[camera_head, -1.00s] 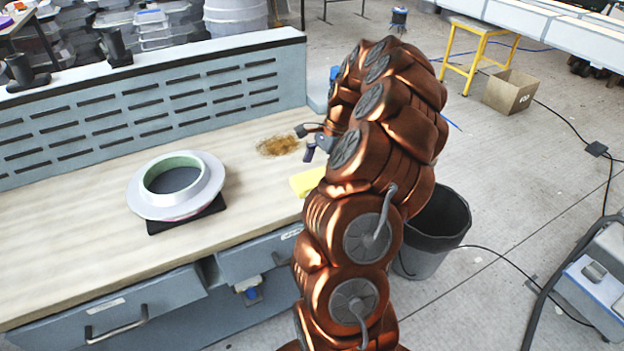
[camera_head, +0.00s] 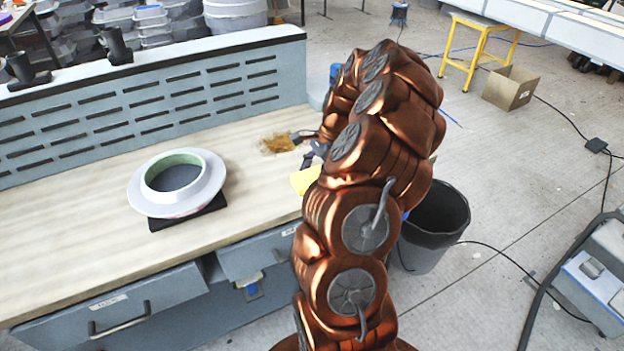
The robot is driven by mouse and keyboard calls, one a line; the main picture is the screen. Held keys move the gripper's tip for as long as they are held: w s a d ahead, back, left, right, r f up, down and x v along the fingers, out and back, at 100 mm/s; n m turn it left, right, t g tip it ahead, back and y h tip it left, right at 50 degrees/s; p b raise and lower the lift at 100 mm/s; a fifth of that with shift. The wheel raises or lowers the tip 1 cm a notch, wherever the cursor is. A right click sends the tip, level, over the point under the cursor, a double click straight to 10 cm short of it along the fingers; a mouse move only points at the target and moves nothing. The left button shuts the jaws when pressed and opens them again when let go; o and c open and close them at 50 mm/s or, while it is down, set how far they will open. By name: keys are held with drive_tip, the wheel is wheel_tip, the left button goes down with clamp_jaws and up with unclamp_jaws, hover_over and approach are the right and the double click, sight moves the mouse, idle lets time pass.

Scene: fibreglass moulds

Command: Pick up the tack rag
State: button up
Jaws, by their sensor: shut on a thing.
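The tack rag (camera_head: 303,180), a yellow cloth, shows at the left edge of my copper-coloured arm, near the right end of the wooden bench top. Part of it is hidden behind the arm. My gripper (camera_head: 309,161) is mostly hidden by the arm; a dark finger shows just above the cloth. It is shut on the tack rag, and the cloth looks bunched. I cannot tell whether the rag is clear of the bench.
A white ring-shaped mould (camera_head: 207,186) with a green inner rim sits on a black pad on the bench (camera_head: 90,240). A grey bin (camera_head: 432,235) stands right of my arm. A slotted back panel (camera_head: 150,105) bounds the bench.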

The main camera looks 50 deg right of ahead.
sight(310, 178)
drive_tip(key=shift+r, duration=0.1)
drive_tip(key=shift+d+r+b, duration=0.1)
drive_tip(key=shift+r+b, duration=0.4)
drive_tip(key=shift+r, duration=0.2)
drive_tip(key=shift+s+r+b, duration=0.2)
drive_tip(key=shift+r+b, duration=0.05)
drive_tip(key=shift+r, duration=0.25)
drive_tip(key=shift+s+r+b, duration=0.2)
drive_tip(key=shift+r, duration=0.25)
drive_tip(key=s+d+r+b, duration=0.1)
drive_tip(key=s+b, duration=0.3)
drive_tip(key=s, duration=1.1)
drive_tip(key=shift+d+r, duration=0.25)
drive_tip(key=shift+d, duration=0.05)
